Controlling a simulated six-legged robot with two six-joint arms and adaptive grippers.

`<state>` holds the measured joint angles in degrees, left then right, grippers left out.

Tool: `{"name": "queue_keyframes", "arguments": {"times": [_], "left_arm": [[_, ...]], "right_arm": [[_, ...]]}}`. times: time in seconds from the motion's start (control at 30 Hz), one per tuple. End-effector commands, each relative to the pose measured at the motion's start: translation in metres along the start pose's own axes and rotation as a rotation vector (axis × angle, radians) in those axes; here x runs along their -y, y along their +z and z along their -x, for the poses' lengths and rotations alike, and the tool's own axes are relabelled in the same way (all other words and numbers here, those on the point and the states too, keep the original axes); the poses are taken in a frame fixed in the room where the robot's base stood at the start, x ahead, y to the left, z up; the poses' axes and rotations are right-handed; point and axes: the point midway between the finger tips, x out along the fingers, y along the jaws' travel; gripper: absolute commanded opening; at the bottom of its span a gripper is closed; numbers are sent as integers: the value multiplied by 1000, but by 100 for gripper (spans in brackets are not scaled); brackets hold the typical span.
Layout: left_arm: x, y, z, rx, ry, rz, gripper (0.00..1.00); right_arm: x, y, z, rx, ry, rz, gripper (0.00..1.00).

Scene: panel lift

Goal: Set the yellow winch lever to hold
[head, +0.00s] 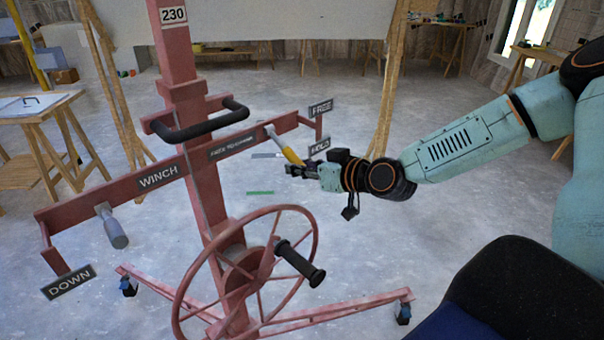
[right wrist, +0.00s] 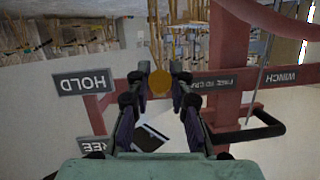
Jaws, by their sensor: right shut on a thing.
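The yellow winch lever (head: 291,156) has a silver shaft and is pivoted on the red crossbar (head: 88,199). It slants down and right, with its yellow end close to the HOLD plate (head: 319,146). The FREE plate (head: 321,107) is higher up. My right gripper (head: 297,168) is shut on the lever's yellow end. In the right wrist view, the round yellow end shows between the fingers of my right gripper (right wrist: 159,88), with the HOLD plate (right wrist: 84,81) to the left, upside down. My left gripper is out of view.
The red lift stand has a hand wheel (head: 247,275) with a black crank handle (head: 300,263), a black bar handle (head: 200,125) and a grey lever (head: 112,228) near the DOWN plate (head: 69,282). Red legs spread on the floor. A wooden table (head: 30,130) stands left.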

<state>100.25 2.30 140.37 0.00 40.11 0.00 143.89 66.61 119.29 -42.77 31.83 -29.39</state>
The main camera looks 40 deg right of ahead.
Motion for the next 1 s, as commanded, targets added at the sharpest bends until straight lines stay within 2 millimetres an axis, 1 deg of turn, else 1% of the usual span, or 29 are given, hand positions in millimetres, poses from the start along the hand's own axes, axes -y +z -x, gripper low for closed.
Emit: {"name": "queue_keyframes", "arguments": {"times": [0.13,0.6,0.63,0.87,0.9,1.0], "left_arm": [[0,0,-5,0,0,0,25],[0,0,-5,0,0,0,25],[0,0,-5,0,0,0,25],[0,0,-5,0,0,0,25],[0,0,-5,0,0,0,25],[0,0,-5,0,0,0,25]], "right_arm": [[-2,-2,-1,-23,3,3,0],[-1,-1,-1,-25,2,2,0],[-1,-1,-1,-25,2,2,23],[-1,0,-1,-21,0,1,42],[0,0,-1,-21,0,1,44],[0,1,-1,-20,-1,1,44]]}}
